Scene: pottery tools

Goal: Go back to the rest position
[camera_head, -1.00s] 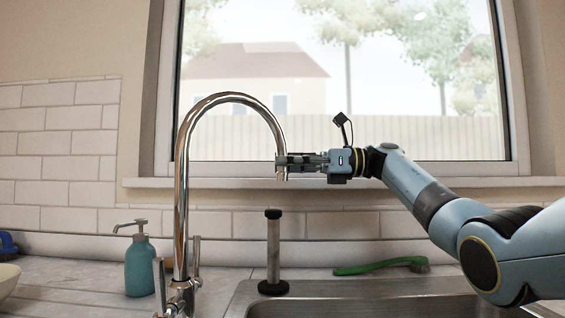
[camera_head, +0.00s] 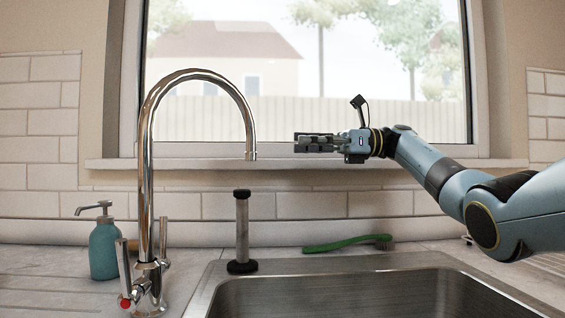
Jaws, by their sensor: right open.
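My right gripper (camera_head: 312,143) is at the end of my right arm, which reaches in from the right edge. It hangs in the air in front of the window sill, pointing left. It is open with nothing visible between its fingers. Its tips are to the right of the tap spout (camera_head: 250,150) and apart from it. My left gripper is not in view.
A steel sink (camera_head: 330,268) lies below my right arm. A chrome tap stands at its left. A teal soap bottle (camera_head: 104,250), a dark-ended metal cylinder (camera_head: 242,228) and a green brush (camera_head: 340,244) stand or lie along the counter. The window (camera_head: 300,80) is behind.

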